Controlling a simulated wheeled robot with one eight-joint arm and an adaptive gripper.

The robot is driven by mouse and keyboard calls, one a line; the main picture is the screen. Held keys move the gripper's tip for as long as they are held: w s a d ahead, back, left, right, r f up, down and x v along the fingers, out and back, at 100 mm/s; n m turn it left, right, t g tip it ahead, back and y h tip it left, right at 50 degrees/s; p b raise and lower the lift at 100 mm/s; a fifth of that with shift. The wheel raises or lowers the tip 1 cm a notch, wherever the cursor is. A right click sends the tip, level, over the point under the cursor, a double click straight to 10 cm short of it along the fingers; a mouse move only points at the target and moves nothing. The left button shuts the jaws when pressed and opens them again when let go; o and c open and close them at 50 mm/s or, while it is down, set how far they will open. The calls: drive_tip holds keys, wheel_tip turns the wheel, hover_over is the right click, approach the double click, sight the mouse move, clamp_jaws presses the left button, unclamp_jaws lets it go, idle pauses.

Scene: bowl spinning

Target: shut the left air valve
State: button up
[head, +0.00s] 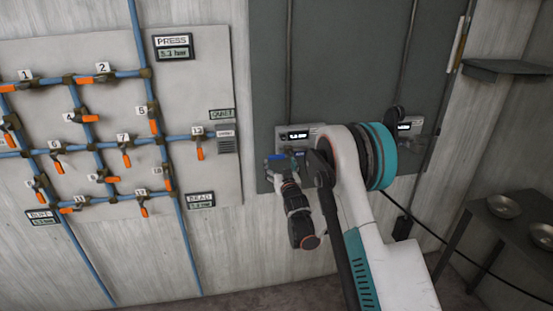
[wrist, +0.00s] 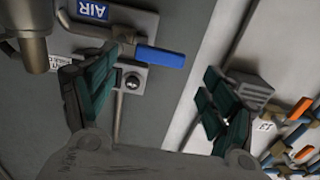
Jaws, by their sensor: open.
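The left air valve has a blue lever handle (wrist: 160,57) on a grey plate, beside a blue AIR label (wrist: 92,10), in the wrist view. The handle points right, across the pipe, and lies beyond my left finger's tip. My gripper (wrist: 158,98) is open, its dark green pads spread wide with nothing between them. In the head view my gripper (head: 272,172) is close in front of the grey panel, just below the left small display (head: 297,135). A bit of blue handle (head: 277,157) shows there. I cannot tell whether a finger touches the handle.
A pipe board with several orange-handled valves (head: 125,158) is on the left wall. A second display (head: 404,126) is on the panel's right, partly behind my arm. A table with metal bowls (head: 503,206) stands at the right, under a dark shelf (head: 505,67).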

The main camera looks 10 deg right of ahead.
sight(277, 157)
drive_tip(key=w, duration=0.7)
drive_tip(key=shift+b, duration=0.3)
drive_tip(key=shift+c, duration=0.6)
drive_tip(key=c, duration=1.4)
